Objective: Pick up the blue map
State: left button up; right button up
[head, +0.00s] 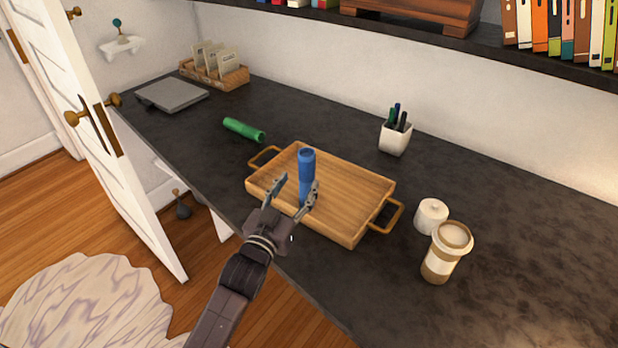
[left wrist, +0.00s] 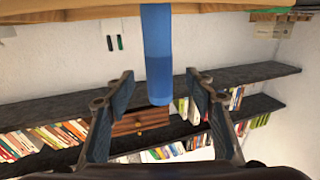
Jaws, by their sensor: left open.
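The blue map (head: 307,163) is a rolled tube standing upright on the wooden tray (head: 353,190). My left gripper (head: 297,187) is open and empty, at the near side of the map, with its fingertips close to it. In the left wrist view, the map (left wrist: 158,50) shows in line with the gap between the open fingers (left wrist: 160,80), with a clear space on each side. That view looks upside down, with the tray (left wrist: 60,10) along its top edge. How far the map reaches between the fingers is hard to tell. My right gripper is not in view.
A green roll (head: 244,130) lies left of the tray on the dark counter (head: 480,165). A pen cup (head: 395,138) stands behind it. A white roll (head: 431,215) and a coffee cup (head: 446,252) stand right of the tray. A shelf (head: 500,58) overhangs the back.

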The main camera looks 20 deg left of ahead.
aim_at(304, 175)
pick_arm(q)
jog(key=shift+w+d+f+b, duration=0.15)
jog(key=shift+w+b, duration=0.55)
jog(key=shift+w, duration=0.4)
jog(key=shift+w+d+b, duration=0.15)
jog(key=shift+w+b, duration=0.85)
jog(key=shift+w, duration=0.95)
jog(key=shift+c, duration=0.7)
jog(key=c, duration=1.2)
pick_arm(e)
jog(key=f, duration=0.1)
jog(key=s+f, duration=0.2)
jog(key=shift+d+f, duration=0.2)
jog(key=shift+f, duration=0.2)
pick_arm(q)
jog(key=shift+r, duration=0.25)
